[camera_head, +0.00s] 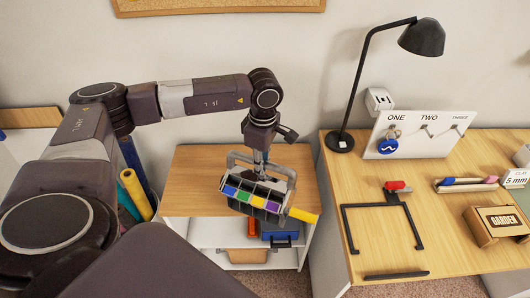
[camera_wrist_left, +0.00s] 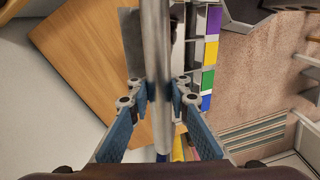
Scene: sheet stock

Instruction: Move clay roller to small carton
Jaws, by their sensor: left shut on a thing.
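My left gripper (camera_head: 261,158) is shut on the grey handle bar of a divided caddy (camera_head: 234,202) and holds it over the small wooden-topped cabinet. In the left wrist view the bar runs between the blue finger pads of the gripper (camera_wrist_left: 160,92). The caddy's front has purple, yellow, green and blue squares, also visible in the wrist view (camera_wrist_left: 210,52). A yellow piece (camera_head: 303,215) sticks out at its right end. I cannot identify a clay roller for certain. A small brown carton marked GARDEN (camera_head: 499,222) sits on the right table. My right gripper is not in view.
The cabinet (camera_head: 195,163) has lower shelves holding a blue case (camera_head: 281,230). On the right table (camera_head: 352,170) stand a black lamp (camera_head: 342,140), a hook board (camera_head: 408,150), a black frame (camera_head: 347,232) and a tray (camera_head: 450,187). Rolled sheets (camera_head: 135,192) stand at left.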

